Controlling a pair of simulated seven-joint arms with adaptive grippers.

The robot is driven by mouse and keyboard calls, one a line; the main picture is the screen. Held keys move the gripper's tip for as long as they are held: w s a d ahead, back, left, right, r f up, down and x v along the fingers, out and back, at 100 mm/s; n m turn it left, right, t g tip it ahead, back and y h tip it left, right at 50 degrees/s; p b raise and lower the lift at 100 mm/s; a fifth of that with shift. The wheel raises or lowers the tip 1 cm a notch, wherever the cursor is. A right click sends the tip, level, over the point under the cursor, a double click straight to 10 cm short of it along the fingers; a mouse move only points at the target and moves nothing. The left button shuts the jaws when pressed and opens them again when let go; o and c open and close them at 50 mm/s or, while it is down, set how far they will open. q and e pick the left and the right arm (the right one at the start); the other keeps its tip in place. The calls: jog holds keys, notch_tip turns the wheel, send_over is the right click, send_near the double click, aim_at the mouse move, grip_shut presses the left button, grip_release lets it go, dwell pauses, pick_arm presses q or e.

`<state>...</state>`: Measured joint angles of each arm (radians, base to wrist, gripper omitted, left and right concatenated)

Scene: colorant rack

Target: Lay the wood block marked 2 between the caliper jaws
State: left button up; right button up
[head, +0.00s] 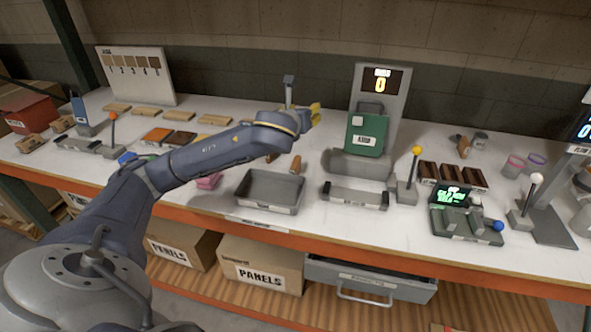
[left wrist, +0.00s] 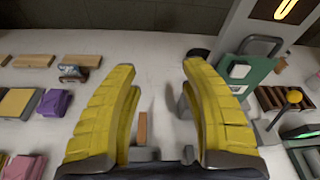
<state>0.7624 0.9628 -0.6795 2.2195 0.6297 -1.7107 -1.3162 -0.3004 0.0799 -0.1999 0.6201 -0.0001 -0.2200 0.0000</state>
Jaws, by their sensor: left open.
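My left gripper (head: 314,113) is open above the middle of the bench. In the left wrist view its yellow fingers (left wrist: 158,66) are spread wide with nothing held between them. Several flat tan wood blocks lie in a row at the back; one (head: 146,112) is second from the left, others show in the left wrist view (left wrist: 80,60). Their marks are too small to read, so I cannot tell which is 2. A grey device (head: 467,218) with a green display, grey jaw-like blocks and a blue knob stands at right; it looks like the caliper. My right gripper is out of view.
A grey tray (head: 270,207) and a small brown upright piece (head: 295,164) lie below my arm. A green canister (head: 367,137) stands before a display post. A yellow-knobbed lever (head: 413,165) and dark brown blocks (head: 452,174) crowd the right. A numbered board (head: 135,88) stands at back left.

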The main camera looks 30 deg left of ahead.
aim_at(295, 163)
pick_arm(q)
jog(key=s+a+f+n+g+h, duration=0.1)
jog(key=s+f+n+g, duration=0.3)
jog(key=n, duration=1.3)
jog(key=s+a+f+n+g+h, duration=0.15)
jog(key=n+g, duration=0.45)
jog(key=n, duration=1.1)
jog(key=x, duration=0.7)
jog(key=d+x, duration=0.1)
jog(key=x, duration=0.3)
jog(key=shift+w, duration=0.4)
jog(key=shift+d+x, duration=0.1)
jog(key=shift+x, duration=1.25)
jog(key=shift+d+x, duration=0.15)
jog(key=shift+x, duration=1.15)
jog(key=shift+s+f, duration=0.1)
